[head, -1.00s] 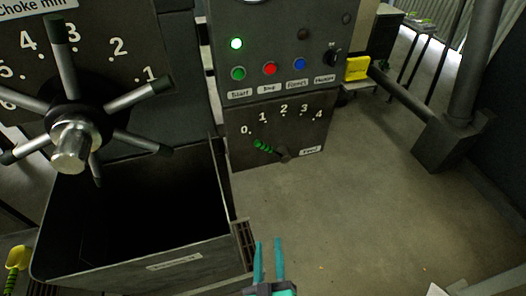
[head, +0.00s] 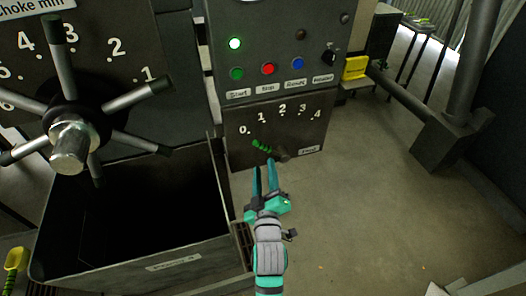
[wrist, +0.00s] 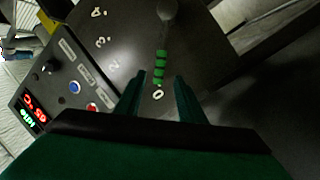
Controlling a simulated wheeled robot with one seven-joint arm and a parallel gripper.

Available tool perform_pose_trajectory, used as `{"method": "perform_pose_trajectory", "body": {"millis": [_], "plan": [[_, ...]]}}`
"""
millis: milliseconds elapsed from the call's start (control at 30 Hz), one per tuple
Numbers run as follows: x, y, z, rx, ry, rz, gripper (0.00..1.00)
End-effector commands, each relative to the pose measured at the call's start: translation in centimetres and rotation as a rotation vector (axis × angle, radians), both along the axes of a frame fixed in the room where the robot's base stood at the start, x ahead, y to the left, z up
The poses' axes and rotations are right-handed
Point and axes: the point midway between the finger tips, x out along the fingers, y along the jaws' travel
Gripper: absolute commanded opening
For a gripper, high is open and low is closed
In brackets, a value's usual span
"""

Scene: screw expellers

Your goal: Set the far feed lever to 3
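The feed lever has a green ribbed handle (head: 261,146) and a dark round pivot on a dark panel (head: 235,157) marked 0 to 4. The handle points up and left from the pivot, towards the low end of the scale near 0. In the wrist view the green handle (wrist: 160,68) lies between the fingers' lines, pointing at the 0. My gripper (head: 265,172) is open, its teal fingers just below the handle in the head view. In the wrist view my gripper (wrist: 160,80) has its fingertips on either side of the handle's end. Contact cannot be told.
Above the feed panel are green, red and blue buttons (head: 267,69) and a black knob (head: 329,54). A spoked choke wheel (head: 73,140) and an open dark bin (head: 120,259) stand at the left.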

Motion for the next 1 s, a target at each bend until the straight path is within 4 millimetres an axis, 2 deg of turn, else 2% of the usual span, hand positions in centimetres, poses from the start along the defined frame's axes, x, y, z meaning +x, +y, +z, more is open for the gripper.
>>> {"method": "perform_pose_trajectory", "body": {"millis": [300,500,667,933,1000], "plan": [[5.3,0.2,0.1,0.001,-0.003,0.0,0.36],[7.4,0.3,0.0,0.001,-0.001,0.001,0.36],[8.1,0.4,0.0,0.001,0.0,0.0,0.36],[8.2,0.4,0.0,0.001,0.0,0.0,0.36],[8.2,0.4,0.0,0.001,0.0,0.0,0.19]]}}
